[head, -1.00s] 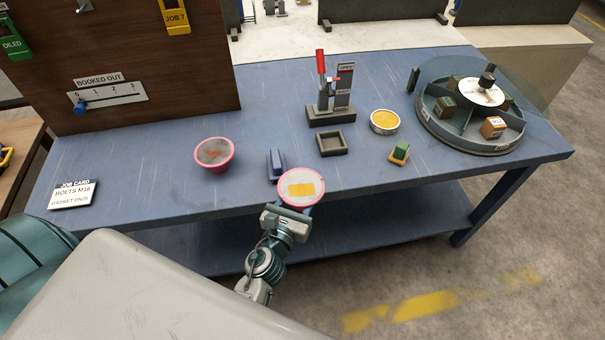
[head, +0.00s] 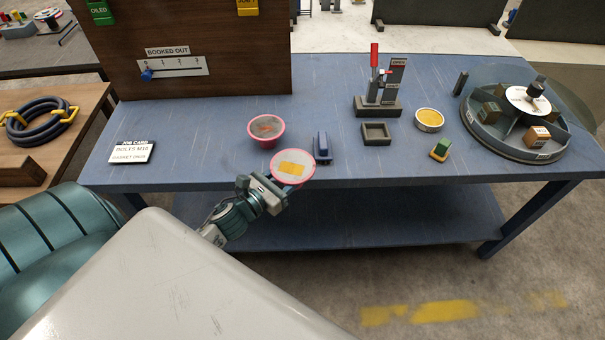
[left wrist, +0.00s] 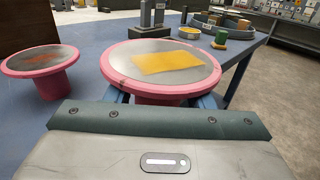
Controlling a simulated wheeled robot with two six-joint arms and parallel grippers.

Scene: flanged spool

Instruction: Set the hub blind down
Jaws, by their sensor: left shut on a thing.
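A pink flanged spool with a grey top and a yellow patch (head: 279,167), which appears to be the hub blind, is held upright at the table's front edge. My left gripper (head: 283,183) is shut on its stem below the flange. It also fills the middle of the left wrist view (left wrist: 160,66), where its flange hides the fingertips and most of the stem. I cannot tell whether its base touches the table. A second pink spool with a red patch (head: 266,129) stands on the table just behind and to the left. It also shows in the left wrist view (left wrist: 40,62). My right gripper is not in view.
A blue block (head: 322,147) stands close right of the held spool. Farther right are a square grey tray (head: 376,139), a toggle press (head: 377,102), a yellow-topped tin (head: 429,119), a green-and-yellow block (head: 440,150) and a round divided carousel (head: 500,148).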

